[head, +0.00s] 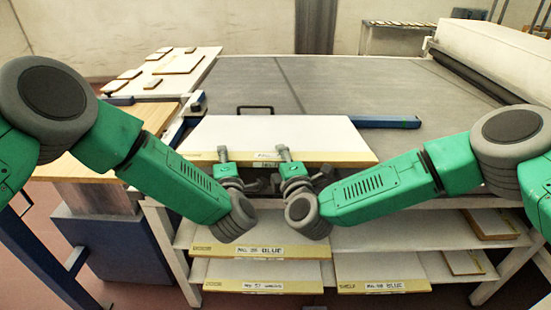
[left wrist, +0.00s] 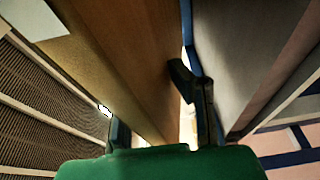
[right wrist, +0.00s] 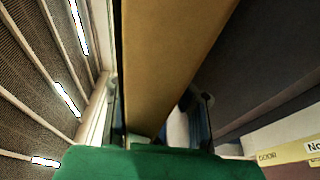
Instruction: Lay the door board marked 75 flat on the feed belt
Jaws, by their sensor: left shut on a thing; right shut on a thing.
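A white-topped door board (head: 290,132) with a yellowish front edge is held roughly level at the near edge of the grey feed belt (head: 340,82). Its edge label is partly hidden and I cannot read its number. My left gripper (head: 226,166) and my right gripper (head: 287,166) are shut on its front edge, side by side near the middle. The board's brown face (left wrist: 130,60) passes between the left fingers, and the board (right wrist: 170,60) also fills the right wrist view. I cannot tell whether it touches the belt.
A blue bar (head: 388,122) lies right of the held board. A side table (head: 205,66) with small panels stands left.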

